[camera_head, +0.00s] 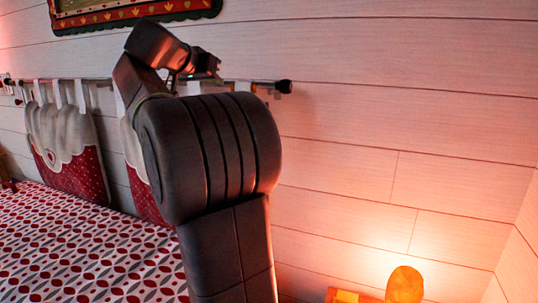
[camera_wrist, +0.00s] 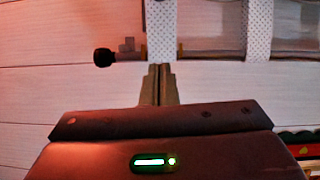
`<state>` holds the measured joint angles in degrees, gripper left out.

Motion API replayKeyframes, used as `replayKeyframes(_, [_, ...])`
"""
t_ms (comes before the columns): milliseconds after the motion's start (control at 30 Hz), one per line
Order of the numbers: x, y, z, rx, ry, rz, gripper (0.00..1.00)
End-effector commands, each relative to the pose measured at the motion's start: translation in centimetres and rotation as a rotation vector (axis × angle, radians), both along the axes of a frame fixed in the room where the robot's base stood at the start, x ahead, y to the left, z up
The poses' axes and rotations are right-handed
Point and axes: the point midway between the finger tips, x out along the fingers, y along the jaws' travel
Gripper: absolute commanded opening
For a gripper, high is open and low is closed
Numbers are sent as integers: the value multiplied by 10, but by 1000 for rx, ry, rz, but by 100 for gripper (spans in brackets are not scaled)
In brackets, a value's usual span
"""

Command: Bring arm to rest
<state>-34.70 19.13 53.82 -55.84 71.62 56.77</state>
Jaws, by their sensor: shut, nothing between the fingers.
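My arm rises folded in front of the wall in the head view, its large dark joint filling the middle. My gripper (camera_wrist: 158,72) shows in the wrist view with its two fingers together and nothing between them. In front of the fingers are the wall and a curtain rod (camera_wrist: 131,55) with white dotted fabric loops (camera_wrist: 162,28). In the head view the arm's end is up near the rod (camera_head: 263,85), below the picture frame; the fingertips are hard to make out there. I cannot tell how far they are from the rod.
A bed (camera_head: 80,245) with a red and grey patterned cover lies at left. Red and white cushions (camera_head: 70,165) hang from the rod. A painted picture frame (camera_head: 135,14) is above. A glowing lamp (camera_head: 405,285) stands low at right. The wall at right is bare.

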Motion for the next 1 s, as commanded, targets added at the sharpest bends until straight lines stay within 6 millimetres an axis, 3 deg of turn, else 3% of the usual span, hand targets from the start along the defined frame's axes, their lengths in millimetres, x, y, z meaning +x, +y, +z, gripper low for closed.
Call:
replayKeyframes(400, [3, -1, 19, 37, 90, -1, 0])
replayKeyframes(1000, [3, -2, 19, 48, 118, -1, 0])
